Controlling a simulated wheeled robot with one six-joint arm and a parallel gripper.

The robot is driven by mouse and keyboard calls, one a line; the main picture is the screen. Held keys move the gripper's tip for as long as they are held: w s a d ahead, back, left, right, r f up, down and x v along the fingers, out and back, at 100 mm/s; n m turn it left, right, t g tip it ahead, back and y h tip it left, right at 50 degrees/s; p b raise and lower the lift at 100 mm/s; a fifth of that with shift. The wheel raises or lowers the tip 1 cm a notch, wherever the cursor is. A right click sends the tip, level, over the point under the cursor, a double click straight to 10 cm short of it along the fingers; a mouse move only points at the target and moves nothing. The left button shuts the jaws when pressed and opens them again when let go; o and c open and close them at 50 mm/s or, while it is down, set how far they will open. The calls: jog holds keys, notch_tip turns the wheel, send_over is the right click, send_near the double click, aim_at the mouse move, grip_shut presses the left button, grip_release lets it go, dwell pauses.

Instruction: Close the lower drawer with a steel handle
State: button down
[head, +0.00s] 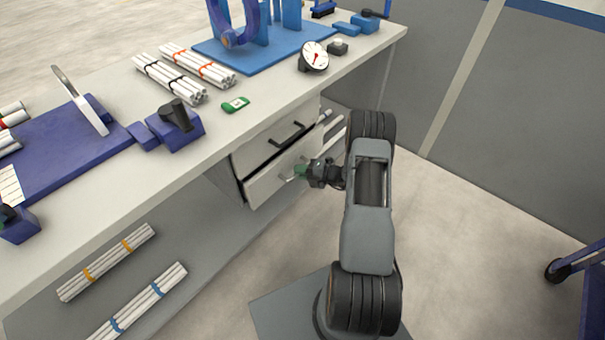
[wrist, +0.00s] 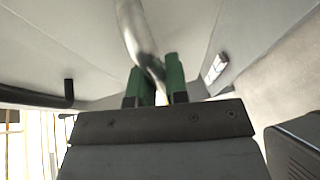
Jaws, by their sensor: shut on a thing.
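The lower drawer (head: 264,186) is the pale front under the bench top, below an upper drawer. It stands a little out from the cabinet, with a dark gap along its top edge. Its steel handle shows as a bright curved bar in the wrist view (wrist: 133,28). My gripper (head: 301,171) is at the front of this drawer, and its green fingers show in the wrist view (wrist: 157,82). They are shut on the steel handle, which runs down between them. In the head view the fingers and gripper hide part of the handle.
The upper drawer (head: 270,143) has a black handle (head: 287,134). The bench (head: 230,137) above carries pipe bundles, a gauge (head: 314,57) and blue fixtures. Pipe bundles (head: 108,262) lie on the lower shelf. Floor right of my arm is clear up to a blue cart (head: 590,285).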

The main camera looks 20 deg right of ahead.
aim_at(290, 167)
jog(key=w, duration=0.1)
jog(key=w+a, duration=0.1)
jog(key=w, duration=0.1)
jog(key=shift+a+r, duration=0.1)
jog(key=shift+a, duration=0.05)
jog(key=c, duration=1.4)
grip_release()
jog(key=shift+a, duration=0.15)
jog(key=shift+o, duration=1.3)
jog(key=p+v, duration=0.2)
jog(key=v, duration=1.2)
jog(key=shift+w, duration=0.1)
